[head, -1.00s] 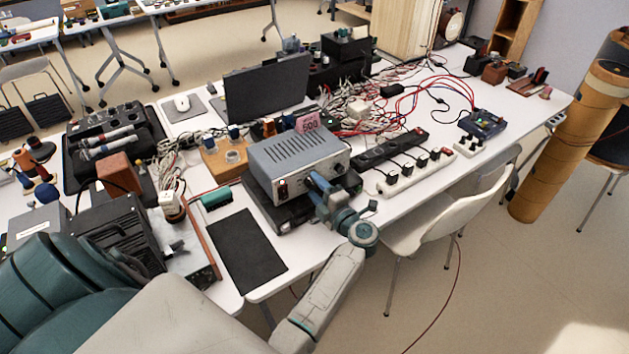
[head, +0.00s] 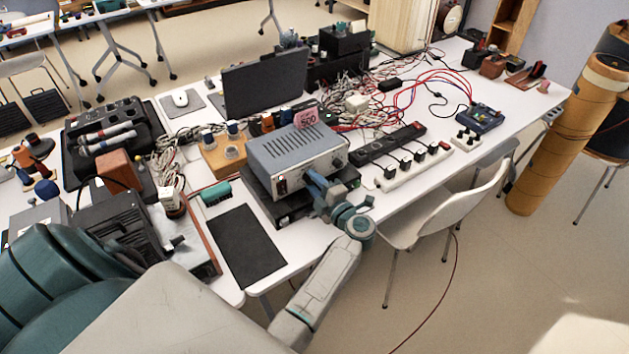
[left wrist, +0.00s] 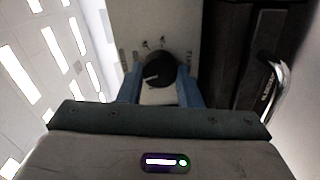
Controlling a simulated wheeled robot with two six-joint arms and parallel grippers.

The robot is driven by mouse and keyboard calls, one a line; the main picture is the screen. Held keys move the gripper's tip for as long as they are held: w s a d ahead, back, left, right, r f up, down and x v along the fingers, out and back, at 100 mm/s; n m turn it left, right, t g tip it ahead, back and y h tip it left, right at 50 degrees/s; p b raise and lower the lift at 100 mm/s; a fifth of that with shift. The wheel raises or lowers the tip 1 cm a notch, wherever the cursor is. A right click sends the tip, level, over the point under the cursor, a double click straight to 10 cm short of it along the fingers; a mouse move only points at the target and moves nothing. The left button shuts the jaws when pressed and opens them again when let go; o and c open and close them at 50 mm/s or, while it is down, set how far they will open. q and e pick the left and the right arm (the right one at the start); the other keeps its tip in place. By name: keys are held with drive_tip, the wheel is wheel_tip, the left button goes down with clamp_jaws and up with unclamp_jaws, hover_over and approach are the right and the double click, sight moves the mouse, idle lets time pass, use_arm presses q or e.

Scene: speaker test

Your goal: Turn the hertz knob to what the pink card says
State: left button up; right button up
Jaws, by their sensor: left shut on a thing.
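The grey metal box (head: 292,150) with a slotted top stands on a black case on the table. My left gripper (head: 314,180) is at the front panel of the box. In the left wrist view, the blue fingers of my left gripper (left wrist: 159,88) are shut on a black round knob (left wrist: 158,68) with a pale pointer line. Small marks surround the knob, but they are too small to read. In the head view the gripper hides that knob. My right gripper is not in view.
A white power strip (head: 412,168) with several plugs and a black one lie right of the box. A black mat (head: 246,245) lies at front left. A white chair (head: 445,205) stands close at the table's front edge. Tangled cables lie behind the box.

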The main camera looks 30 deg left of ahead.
use_arm(q)
drive_tip(key=m+p, duration=0.3)
drive_tip(key=shift+r, duration=0.3)
drive_tip(key=m+p, duration=0.2)
drive_tip(key=p, duration=0.1)
drive_tip(key=shift+f+m, duration=0.1)
drive_tip(key=shift+m, duration=0.2)
drive_tip(key=shift+f+m+p, duration=0.1)
drive_tip(key=shift+m+p, duration=0.5)
drive_tip(key=shift+m, duration=0.1)
drive_tip(key=o, duration=1)
drive_tip(key=shift+c, duration=0.2)
drive_tip(key=shift+f, duration=0.1)
